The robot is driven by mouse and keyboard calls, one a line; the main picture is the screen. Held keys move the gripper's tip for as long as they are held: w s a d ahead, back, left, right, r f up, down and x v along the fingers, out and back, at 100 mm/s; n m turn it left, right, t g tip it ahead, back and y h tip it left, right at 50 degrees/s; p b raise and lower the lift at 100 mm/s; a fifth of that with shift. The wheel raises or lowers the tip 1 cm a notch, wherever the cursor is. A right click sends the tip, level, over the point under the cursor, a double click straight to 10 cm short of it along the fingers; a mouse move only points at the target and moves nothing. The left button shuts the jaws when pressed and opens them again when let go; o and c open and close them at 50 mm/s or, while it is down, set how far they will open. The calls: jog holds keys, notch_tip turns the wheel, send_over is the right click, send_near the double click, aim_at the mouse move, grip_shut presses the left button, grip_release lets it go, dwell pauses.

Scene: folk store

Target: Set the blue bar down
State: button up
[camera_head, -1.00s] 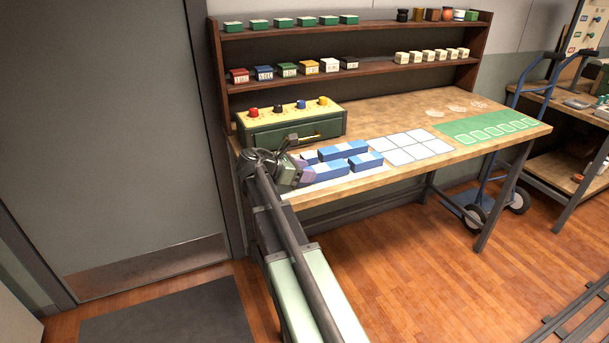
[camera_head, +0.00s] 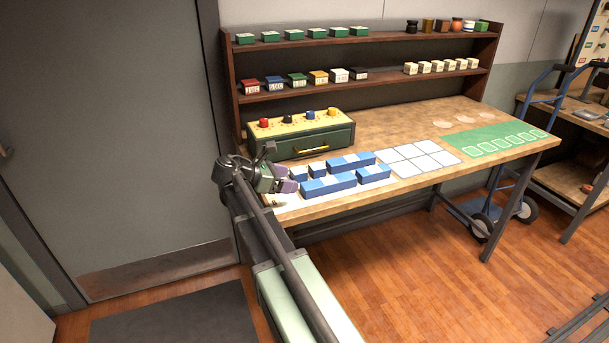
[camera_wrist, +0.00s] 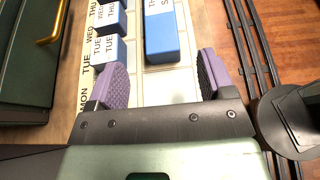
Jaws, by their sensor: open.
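Several blue bars with white parts lie on a pale, gridded mat at the front left of the workbench. The long front bar (camera_head: 328,186) shows in the wrist view as a blue bar (camera_wrist: 163,35) with white printed parts, lying flat on the mat (camera_wrist: 168,88). My gripper (camera_head: 283,180) is at the left end of this bar. In the wrist view its purple fingers (camera_wrist: 162,76) are spread and empty, with the bar's near end ahead of the gap and a finger on either side, apart from it. Smaller blue blocks (camera_wrist: 107,50) marked TUE and THU sit left of it.
A green box with coloured knobs (camera_head: 305,135) stands behind the bars, its drawer front close to my gripper. A white-squared sheet (camera_head: 418,157) and a green mat (camera_head: 490,140) lie to the right. Shelves (camera_head: 355,78) with small boxes rise behind.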

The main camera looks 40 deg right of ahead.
jog(key=v, duration=0.2)
jog(key=shift+w+a+r, duration=0.1)
jog(key=shift+a, duration=0.2)
jog(key=s+a+f+m+t+y, duration=0.1)
jog(key=s+a+f+m+y, duration=0.2)
jog(key=a, duration=0.5)
jog(key=s+a+f+m+t+y, duration=0.1)
jog(key=s+a+f+m+y, duration=0.3)
jog(key=s+a+m, duration=0.3)
jog(key=s+a+f+m+t+y, duration=0.1)
jog(key=s+a+f+m+y, duration=0.2)
jog(key=a, duration=0.7)
jog(key=s+m+y, duration=0.1)
jog(key=s+y, duration=0.1)
jog(key=y, duration=0.1)
jog(key=shift+s+f+m+t, duration=0.35)
jog(key=shift+m+t, duration=0.05)
